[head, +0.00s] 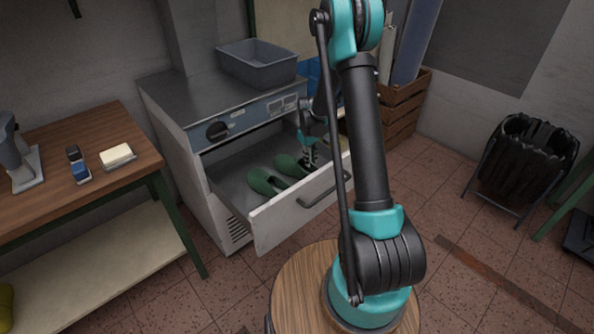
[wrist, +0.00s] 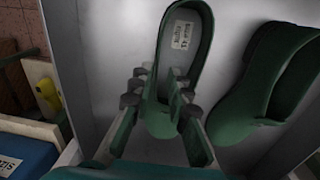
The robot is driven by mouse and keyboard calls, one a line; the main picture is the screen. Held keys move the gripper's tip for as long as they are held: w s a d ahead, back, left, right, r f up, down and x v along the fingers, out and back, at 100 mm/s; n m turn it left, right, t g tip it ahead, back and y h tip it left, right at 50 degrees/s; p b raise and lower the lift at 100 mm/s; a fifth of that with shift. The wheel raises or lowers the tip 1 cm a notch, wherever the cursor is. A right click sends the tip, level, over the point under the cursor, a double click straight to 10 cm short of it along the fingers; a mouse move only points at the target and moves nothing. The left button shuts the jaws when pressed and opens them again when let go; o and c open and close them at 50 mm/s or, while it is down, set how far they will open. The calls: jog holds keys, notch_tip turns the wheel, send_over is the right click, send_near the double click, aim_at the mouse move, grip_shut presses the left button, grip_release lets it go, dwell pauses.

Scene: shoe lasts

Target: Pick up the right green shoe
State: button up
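Two green shoes lie in the open drawer. In the head view the right green shoe (head: 287,165) lies farther right, under my gripper (head: 309,155), and the other green shoe (head: 268,182) lies to its left. In the wrist view the right green shoe (wrist: 185,50), with a white label inside, is between the fingers of my gripper (wrist: 160,85), one finger on each side near its toe. The fingers stand apart; whether they touch the shoe is not clear. The other shoe (wrist: 262,90) lies to the right there, apart from the fingers.
The drawer (head: 265,226) has raised walls close around the shoes and gripper. A grey bin (head: 258,68) stands on the cabinet top (head: 185,95). A wooden table (head: 75,145) stands left; wooden crates (head: 400,112) stand behind.

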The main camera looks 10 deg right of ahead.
aim_at(311, 169)
jog(key=shift+s+d+f, duration=0.1)
jog(key=shift+d+f, duration=0.05)
jog(key=shift+f, duration=1.15)
jog(key=shift+s+d+f, duration=0.1)
jog(key=shift+f, duration=1.2)
jog(key=shift+c, duration=0.6)
grip_shut()
